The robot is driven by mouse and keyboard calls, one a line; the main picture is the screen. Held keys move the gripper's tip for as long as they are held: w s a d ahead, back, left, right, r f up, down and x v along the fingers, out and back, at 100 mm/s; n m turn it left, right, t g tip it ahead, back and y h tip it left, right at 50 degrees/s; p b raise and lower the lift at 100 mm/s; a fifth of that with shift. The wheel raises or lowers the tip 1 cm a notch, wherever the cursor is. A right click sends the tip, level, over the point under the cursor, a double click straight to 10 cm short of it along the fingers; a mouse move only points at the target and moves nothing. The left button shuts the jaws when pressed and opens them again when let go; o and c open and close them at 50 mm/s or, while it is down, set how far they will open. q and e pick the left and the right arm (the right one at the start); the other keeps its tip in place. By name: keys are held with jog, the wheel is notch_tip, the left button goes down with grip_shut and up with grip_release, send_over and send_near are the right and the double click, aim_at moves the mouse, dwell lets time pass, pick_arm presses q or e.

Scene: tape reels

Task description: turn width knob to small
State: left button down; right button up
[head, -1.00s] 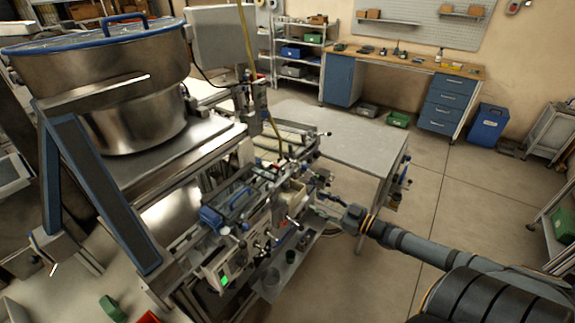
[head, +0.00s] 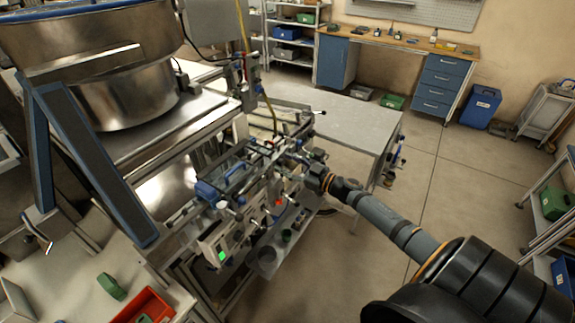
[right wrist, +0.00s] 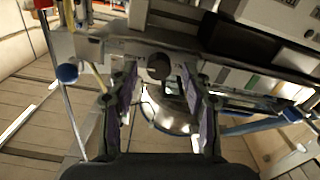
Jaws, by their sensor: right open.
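The tape machine (head: 215,237) stands in the middle of the head view, with rails, several small knobs and a green-lit display. My right gripper (head: 302,161) reaches in from the right to the machine's far right side. In the right wrist view the right gripper (right wrist: 159,84) is open, with a finger on each side. A round dark grey knob (right wrist: 158,66) on the machine shows between and just beyond the fingertips. I cannot tell whether the fingers touch it, nor read any label or its setting. The arm hides part of the machine in the head view. My left gripper is not in view.
A large steel bowl (head: 95,60) is at the left. A grey table (head: 350,128) stands behind the machine. A red bin (head: 142,307) lies at the lower left. A workbench (head: 400,40) is at the back. Floor is open on the right.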

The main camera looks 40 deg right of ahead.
jog(key=shift+w+f, duration=0.1)
jog(key=shift+w, duration=0.05)
grip_shut()
dwell(0.4)
